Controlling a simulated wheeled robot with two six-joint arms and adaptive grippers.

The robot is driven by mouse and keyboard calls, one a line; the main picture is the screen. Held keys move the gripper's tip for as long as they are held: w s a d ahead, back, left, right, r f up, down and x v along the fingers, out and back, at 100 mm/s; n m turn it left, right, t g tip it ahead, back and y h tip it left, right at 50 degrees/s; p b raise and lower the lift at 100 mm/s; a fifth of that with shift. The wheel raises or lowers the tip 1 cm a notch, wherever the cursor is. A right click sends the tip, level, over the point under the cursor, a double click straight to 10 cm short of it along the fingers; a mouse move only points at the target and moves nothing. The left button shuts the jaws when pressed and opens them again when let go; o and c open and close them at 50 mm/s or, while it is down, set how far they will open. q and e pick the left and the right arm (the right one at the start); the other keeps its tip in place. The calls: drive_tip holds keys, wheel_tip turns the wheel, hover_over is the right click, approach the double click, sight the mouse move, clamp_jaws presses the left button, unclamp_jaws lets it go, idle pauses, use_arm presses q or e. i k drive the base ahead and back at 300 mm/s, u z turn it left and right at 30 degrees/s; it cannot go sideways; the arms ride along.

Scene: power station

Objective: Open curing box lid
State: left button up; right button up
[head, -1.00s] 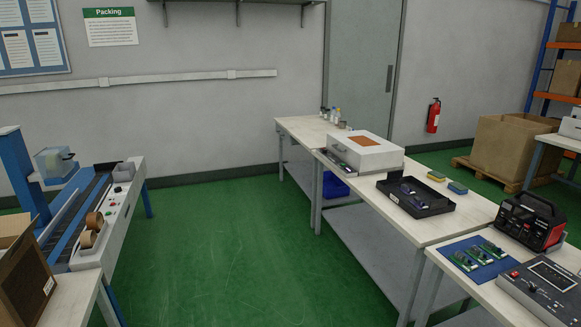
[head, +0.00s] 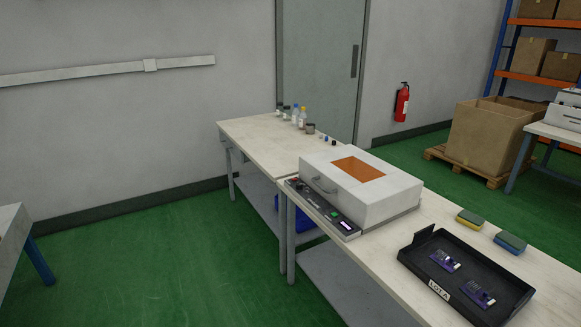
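The curing box (head: 395,205) is a white box with an orange window (head: 358,169) in its top. It stands on the long workbench right of the middle in the head view. Its lid looks closed. A grey handle (head: 319,186) is on the side facing left. A dark control panel (head: 323,208) with a green button and a small lit display runs along the foot of that side. Neither of my grippers shows in the head view.
A black tray (head: 416,243) with purple boards lies on the bench nearer me. Two sponges (head: 470,219) lie beside it. Small bottles and a cup (head: 310,128) stand on the far bench. A fire extinguisher (head: 402,103) hangs on the wall. Green floor (head: 170,260) is clear left of the bench.

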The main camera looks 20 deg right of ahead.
sight(368, 190)
drive_tip(key=i, duration=1.85)
drive_tip(key=z, duration=1.3)
